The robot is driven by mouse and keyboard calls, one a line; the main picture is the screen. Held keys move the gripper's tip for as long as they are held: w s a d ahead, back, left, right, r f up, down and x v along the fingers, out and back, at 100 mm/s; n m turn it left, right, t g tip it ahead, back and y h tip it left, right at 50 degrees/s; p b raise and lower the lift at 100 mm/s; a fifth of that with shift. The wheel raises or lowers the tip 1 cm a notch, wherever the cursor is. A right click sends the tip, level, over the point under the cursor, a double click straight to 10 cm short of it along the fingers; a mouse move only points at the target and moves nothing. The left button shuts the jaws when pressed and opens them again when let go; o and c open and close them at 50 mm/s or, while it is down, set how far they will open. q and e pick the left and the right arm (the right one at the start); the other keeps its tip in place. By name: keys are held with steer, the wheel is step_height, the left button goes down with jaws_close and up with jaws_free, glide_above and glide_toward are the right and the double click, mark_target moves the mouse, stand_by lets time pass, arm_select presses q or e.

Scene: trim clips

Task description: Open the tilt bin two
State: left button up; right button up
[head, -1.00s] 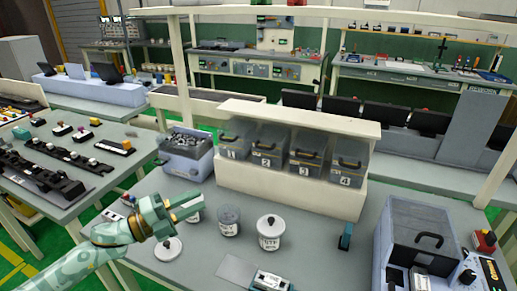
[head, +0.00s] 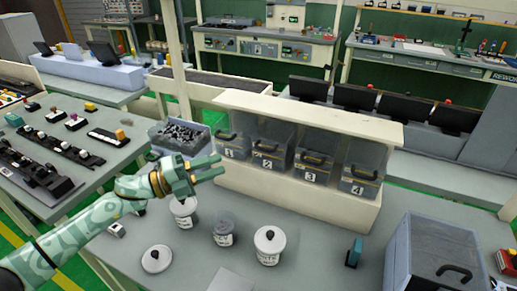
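Tilt bin two (head: 272,145) is the second from the left in a cream rack (head: 290,198) of clear-fronted bins labelled 1 to 4. It has a dark handle, and its front looks upright and shut, in line with bins one (head: 236,138) and three (head: 315,157). My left gripper (head: 221,165) is green and points right, its two fingers apart with nothing seen between them. In the picture its tips are at the lower left of bin one, left of bin two. I cannot tell whether they touch the rack. My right gripper is not in view.
A white jar (head: 184,212), a grey jar (head: 223,234) and a lidded white jar (head: 268,247) stand before the rack. A parts crate (head: 158,137) stands behind my gripper. A large grey box (head: 402,250) is at right.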

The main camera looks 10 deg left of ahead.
arm_select(q)
steer(key=x, duration=1.2)
steer(key=shift+c, duration=0.3)
steer(key=shift+f, duration=0.1)
jaws_close()
